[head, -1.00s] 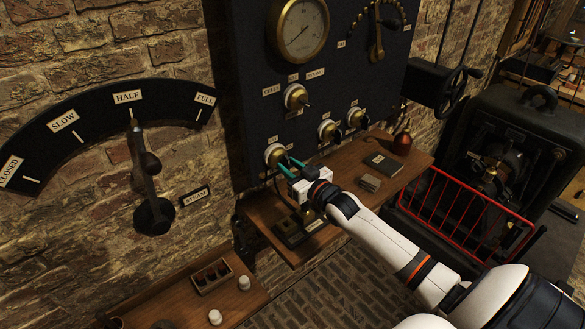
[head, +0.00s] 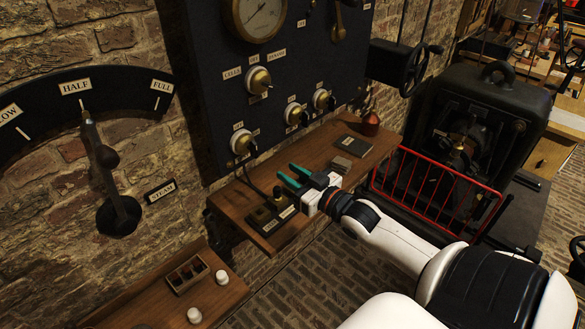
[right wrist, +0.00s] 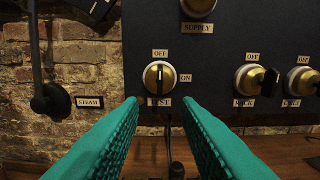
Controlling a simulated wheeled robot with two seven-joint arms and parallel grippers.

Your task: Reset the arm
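My right gripper (head: 290,174) has green fingers and a white body. It is open and empty, in front of the dark switch panel (head: 215,110) and above the wooden shelf (head: 232,205). In the right wrist view, its two fingers (right wrist: 160,105) stand apart with a gap below the brass TEST knob (right wrist: 159,77). That knob has a dark handle standing about vertical, with OFF above and ON to the right. The same knob shows in the head view (head: 242,142), clear of the fingers. My left gripper is not in view.
A steam lever (head: 103,165) on the brick wall points at HALF. The shelf holds a small dark device (head: 270,215), a book (head: 353,146) and a copper flask (head: 370,124). A red guard rail (head: 430,190) fronts a black machine. A low bench (head: 215,290) carries white jars.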

